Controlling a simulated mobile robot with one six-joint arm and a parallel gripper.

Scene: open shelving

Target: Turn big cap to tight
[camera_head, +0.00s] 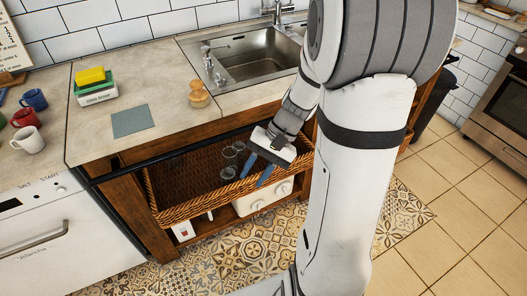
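No big cap can be clearly made out. Small clear round glass pieces (231,154) are in the wicker basket (182,212) under the counter; I cannot tell whether they are jars, lids or glasses. My gripper (257,174) reaches down over the right part of the basket. Its two blue fingers are apart, with nothing visible between them. The glass pieces are just left of the fingers; I cannot tell whether they touch.
The counter (160,80) above holds a steel sink (255,62), a wooden brush (199,95), a grey cloth (132,121) and a sponge holder (97,90). Mugs (28,138) stand at left. A white appliance (262,197) sits below the basket. Tiled floor (450,230) is open at right.

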